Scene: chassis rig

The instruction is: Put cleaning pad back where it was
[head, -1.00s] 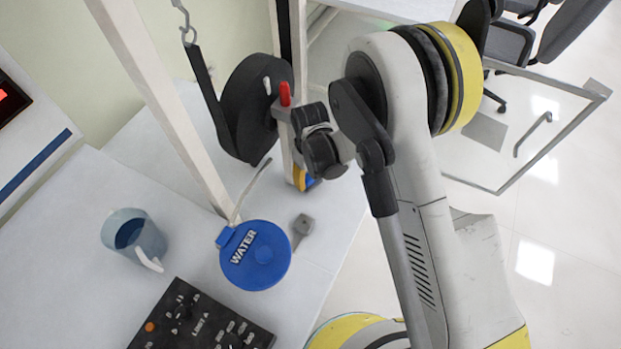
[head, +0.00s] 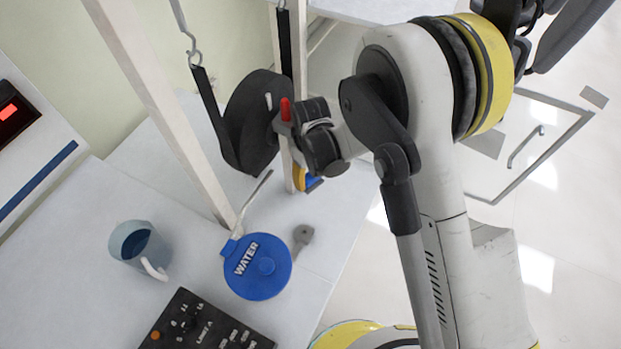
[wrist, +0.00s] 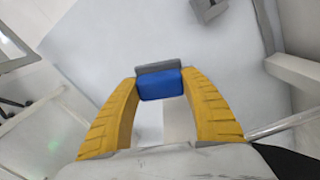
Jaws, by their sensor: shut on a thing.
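The cleaning pad is a small blue block with a grey backing. In the wrist view the pad (wrist: 160,86) sits between the yellow ribbed fingertips of my gripper (wrist: 161,92), which is shut on it. In the head view only a small blue part of the pad (head: 313,184) shows beside my yellow gripper finger (head: 301,178), below the dark wrist. The pad is held clear of the white table top. Its far side is hidden.
A blue round WATER lid (head: 262,272), a grey key-like piece (head: 302,235), a mug (head: 138,247) and a black control panel (head: 205,325) lie on the table (head: 190,275). White posts (head: 165,105) and a black hanging strap (head: 215,118) stand close to my wrist.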

